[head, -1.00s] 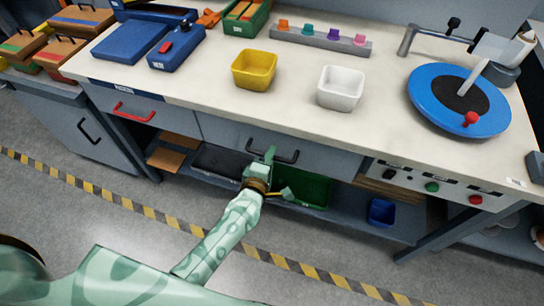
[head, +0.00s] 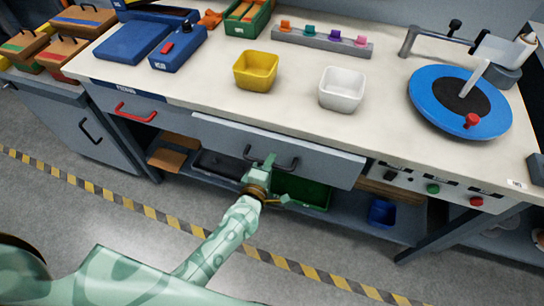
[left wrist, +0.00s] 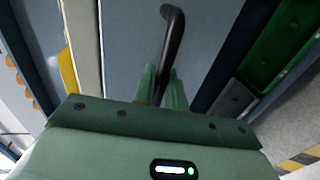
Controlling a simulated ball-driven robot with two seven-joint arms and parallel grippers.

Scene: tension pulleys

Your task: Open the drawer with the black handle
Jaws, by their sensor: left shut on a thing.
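The grey drawer (head: 225,137) under the middle of the worktop stands out a little from the bench front. Its black handle (head: 287,164) is on the drawer front and also shows in the left wrist view (left wrist: 174,30). My left gripper (head: 262,172) is at the left part of this handle. In the left wrist view its two fingers (left wrist: 160,88) are closed around the black bar. The drawer's inside is hidden by its front and the worktop. My right gripper is not in view.
A drawer with a red handle (head: 137,113) is to the left, and a cabinet with another black handle (head: 90,131) is farther left. A lower shelf holds a green bin (head: 305,192) and a blue bin (head: 382,212). Floor in front is clear.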

